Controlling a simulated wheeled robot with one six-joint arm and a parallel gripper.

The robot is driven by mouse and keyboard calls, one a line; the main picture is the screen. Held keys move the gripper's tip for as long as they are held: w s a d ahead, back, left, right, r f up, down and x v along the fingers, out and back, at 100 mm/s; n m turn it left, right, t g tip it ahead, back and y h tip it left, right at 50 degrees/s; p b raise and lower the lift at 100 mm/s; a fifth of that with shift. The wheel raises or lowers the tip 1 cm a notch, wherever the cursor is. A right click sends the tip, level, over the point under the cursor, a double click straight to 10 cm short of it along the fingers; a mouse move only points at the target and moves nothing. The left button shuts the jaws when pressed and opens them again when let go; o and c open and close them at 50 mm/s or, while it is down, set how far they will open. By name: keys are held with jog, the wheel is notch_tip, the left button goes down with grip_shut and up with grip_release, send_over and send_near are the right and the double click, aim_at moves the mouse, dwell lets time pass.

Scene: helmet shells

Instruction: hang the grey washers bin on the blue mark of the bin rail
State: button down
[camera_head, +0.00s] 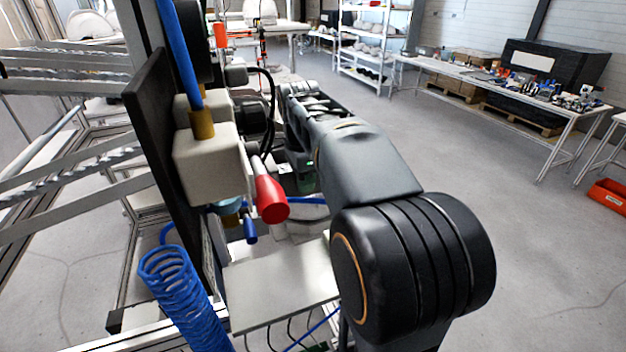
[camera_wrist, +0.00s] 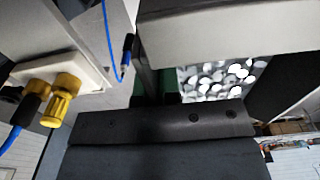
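In the wrist view, my gripper (camera_wrist: 158,92) shows as a dark body along the bottom with green parts above it. A narrow dark upright piece stands between the green parts; I cannot tell whether they are closed on it. Just right of them is a patch of pale round shapes (camera_wrist: 215,78) that look like washers. Whether they lie in the grey washers bin is unclear, as no whole bin shows. In the head view my arm hides the gripper. I cannot make out the bin rail or its blue mark in either view.
A light grey beam (camera_wrist: 235,28) crosses the top of the wrist view. Yellow fittings (camera_wrist: 62,95) and a blue cable are at its left. In the head view, a blue coiled hose (camera_head: 178,290) and a red-tipped part (camera_head: 271,200) are close to my arm. Open floor (camera_head: 480,160) lies right.

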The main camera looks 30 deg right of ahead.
aim_at(293, 192)
jog(key=shift+w+a, duration=0.15)
jog(key=shift+a, duration=0.55)
jog(key=shift+w+a, duration=0.1)
jog(key=shift+a, duration=0.55)
jog(key=shift+a+f+b, duration=0.1)
jog(key=shift+f+b, duration=0.8)
jog(key=shift+f, duration=0.1)
jog(key=shift+f, duration=0.1)
jog(key=c, duration=1.2)
grip_release()
jog(key=shift+c, duration=0.2)
